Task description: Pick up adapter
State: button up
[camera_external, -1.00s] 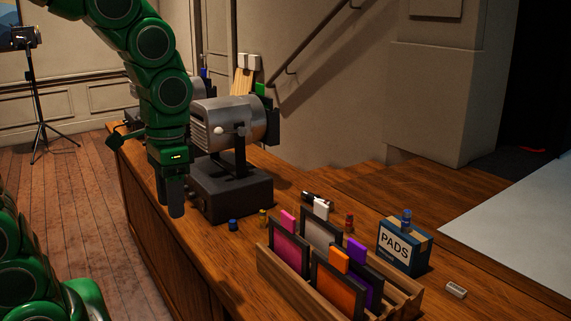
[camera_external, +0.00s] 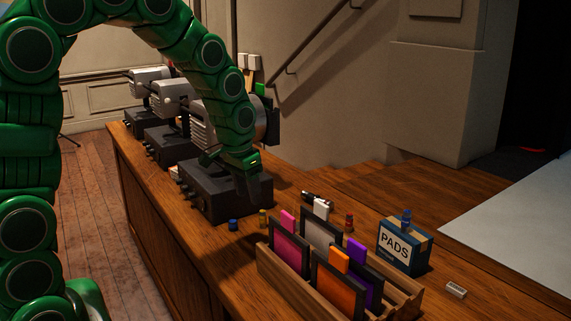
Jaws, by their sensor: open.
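My gripper (camera_external: 248,190) points down in front of the nearest lamp's dark base, fingers dark against it. It is open and appears empty. I cannot tell which thing is the adapter. Small pieces stand on the wooden desk (camera_external: 195,245): a blue one (camera_external: 233,225) below and left of my gripper, a yellow one (camera_external: 262,218) to its right, a red one (camera_external: 349,221) farther right. Another blue piece (camera_external: 407,216) stands on a box marked PADS (camera_external: 395,252). A small pale block (camera_external: 456,290) lies at the right. My gripper appears apart from all these pieces.
A wooden rack (camera_external: 282,279) holds several framed coloured sheets at the front. The nearest lamp's base (camera_external: 205,197) is close to my gripper; two more lamps (camera_external: 150,88) stand behind. The front-left desk top is clear.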

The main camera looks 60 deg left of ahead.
jog(key=t, duration=0.1)
send_over(262, 211)
jog(key=s, duration=0.2)
jog(key=shift+n+y, duration=0.3)
jog(key=shift+n, duration=0.1)
notch_tip(262, 211, down, 8)
jog(key=shift+f, duration=0.15)
jog(key=shift+w+x, duration=0.2)
jog(key=shift+x, duration=1.75)
jog(key=shift+w+x, duration=0.15)
jog(key=shift+x, duration=1.75)
jog(key=shift+d, duration=0.2)
jog(key=shift+c, duration=0.2)
grip_shut()
